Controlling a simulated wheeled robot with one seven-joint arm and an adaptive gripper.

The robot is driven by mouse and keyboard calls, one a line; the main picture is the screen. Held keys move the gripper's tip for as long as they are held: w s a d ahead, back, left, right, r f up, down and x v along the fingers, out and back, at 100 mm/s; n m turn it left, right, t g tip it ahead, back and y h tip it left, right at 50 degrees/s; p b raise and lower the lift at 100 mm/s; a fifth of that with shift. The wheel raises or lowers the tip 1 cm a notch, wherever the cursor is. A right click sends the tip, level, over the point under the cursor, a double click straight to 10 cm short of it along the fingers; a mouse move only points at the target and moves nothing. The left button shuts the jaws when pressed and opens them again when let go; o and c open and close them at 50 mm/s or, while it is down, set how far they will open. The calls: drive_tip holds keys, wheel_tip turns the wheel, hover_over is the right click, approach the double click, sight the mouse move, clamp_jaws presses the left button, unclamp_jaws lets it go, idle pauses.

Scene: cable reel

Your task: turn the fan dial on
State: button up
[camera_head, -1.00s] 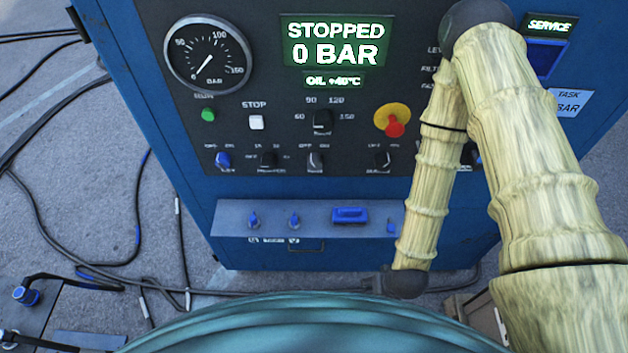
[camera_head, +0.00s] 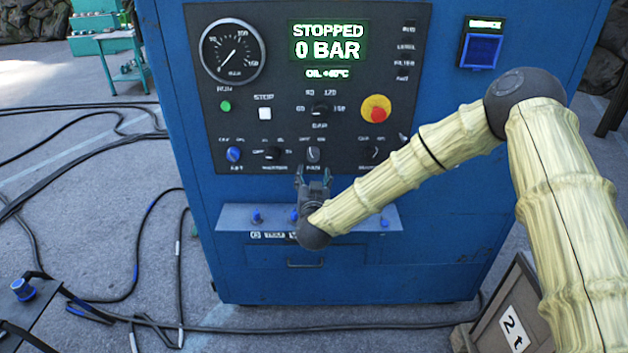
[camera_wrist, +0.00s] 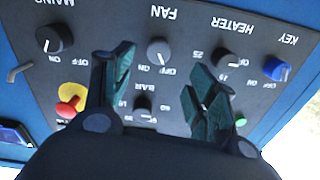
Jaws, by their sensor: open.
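The fan dial (camera_head: 313,154) is a small dark knob with a pale face in the lower row of the blue cabinet's control panel. In the wrist view, where the panel appears upside down, the fan dial (camera_wrist: 158,50) lies under the FAN label, with OFF and ON marks beside it. I cannot tell for sure which mark it points to. My gripper (camera_head: 313,175) is open and empty, just below the dial in the head view. In the wrist view my gripper (camera_wrist: 158,68) has its fingers on either side of the dial, apparently short of touching it.
The heater dial (camera_wrist: 225,60) and mains dial (camera_wrist: 54,38) flank the fan dial. The blue key switch (camera_head: 233,154), red emergency button (camera_head: 376,108) and pressure dial (camera_head: 320,109) are nearby. A ledge (camera_head: 350,222) juts out below. The display reads STOPPED, 0 BAR.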

sight(313, 158)
drive_tip(key=w+p, duration=0.3)
drive_tip(key=w, duration=0.8)
drive_tip(key=shift+r, duration=0.15)
drive_tip(key=c, duration=1)
